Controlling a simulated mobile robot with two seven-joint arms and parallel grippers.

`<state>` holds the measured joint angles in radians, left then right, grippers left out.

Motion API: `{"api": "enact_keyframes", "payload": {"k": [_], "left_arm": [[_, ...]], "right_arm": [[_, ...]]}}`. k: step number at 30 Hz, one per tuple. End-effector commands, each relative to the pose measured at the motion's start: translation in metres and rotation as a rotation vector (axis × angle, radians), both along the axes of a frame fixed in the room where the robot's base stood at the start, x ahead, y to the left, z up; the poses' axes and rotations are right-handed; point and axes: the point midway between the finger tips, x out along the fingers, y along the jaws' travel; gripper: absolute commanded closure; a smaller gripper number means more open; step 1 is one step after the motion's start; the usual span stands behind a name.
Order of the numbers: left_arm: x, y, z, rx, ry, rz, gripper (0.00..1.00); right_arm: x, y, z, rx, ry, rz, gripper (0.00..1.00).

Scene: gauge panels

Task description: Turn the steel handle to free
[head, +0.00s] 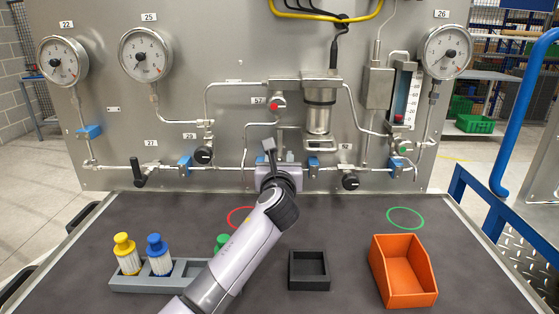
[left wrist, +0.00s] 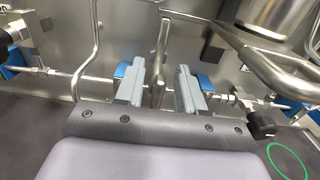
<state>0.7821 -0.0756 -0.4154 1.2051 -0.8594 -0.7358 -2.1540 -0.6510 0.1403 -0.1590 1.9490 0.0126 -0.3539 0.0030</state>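My left gripper (head: 279,152) is in front of the pipe row at the middle of the steel panel. In the left wrist view the gripper (left wrist: 161,88) is open, with its two grey fingers apart. A slim upright steel bar (left wrist: 161,52), which looks like the steel handle, shows between and beyond the fingers. There is visible space on both sides of it. I cannot tell how deep it sits between them. In the head view my gripper and arm hide this spot. My right gripper is not in view.
Black knobs (head: 204,155) and (head: 350,181), a black lever (head: 139,174) and gauges (head: 145,55) are on the panel. On the dark bench stand a grey rack (head: 125,285) with capped bottles, a black tray (head: 308,284) and an orange bin (head: 384,275). The bench's right side has free room.

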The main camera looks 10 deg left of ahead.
Motion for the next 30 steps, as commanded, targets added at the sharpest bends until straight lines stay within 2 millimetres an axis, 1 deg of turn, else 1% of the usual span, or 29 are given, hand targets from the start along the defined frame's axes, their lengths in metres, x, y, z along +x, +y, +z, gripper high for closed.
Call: {"api": "enact_keyframes", "payload": {"k": [1,2,3,4,5,14,20,26,30], "left_arm": [[-0.0001,-0.0001,0.0002,0.000,0.000,0.000,0.65],[-0.0001,-0.0001,0.0002,0.000,0.000,0.000,0.75],[-0.0002,-0.0001,0.0002,0.000,0.000,0.000,0.88],[-0.0002,-0.0001,0.0002,0.000,0.000,0.000,0.97],[-0.0002,-0.0001,0.0001,0.000,0.000,0.000,1.00],[-0.0003,0.0001,-0.0011,-0.002,0.002,0.001,1.00],[-0.0005,0.0010,-0.0019,-0.042,-0.004,0.001,1.00],[-0.0008,0.0032,-0.0028,-0.151,-0.024,0.003,1.00],[-0.0013,0.0054,-0.0039,-0.266,-0.046,0.004,1.00]], "right_arm": [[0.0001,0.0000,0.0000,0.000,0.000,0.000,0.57],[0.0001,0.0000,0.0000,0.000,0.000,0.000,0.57],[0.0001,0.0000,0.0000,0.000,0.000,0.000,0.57],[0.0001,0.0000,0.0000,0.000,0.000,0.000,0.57],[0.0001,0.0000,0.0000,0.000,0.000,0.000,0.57],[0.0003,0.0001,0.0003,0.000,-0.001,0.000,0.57],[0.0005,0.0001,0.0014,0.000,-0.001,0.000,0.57],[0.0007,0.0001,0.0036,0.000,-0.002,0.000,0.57],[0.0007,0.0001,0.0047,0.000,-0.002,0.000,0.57]]}}
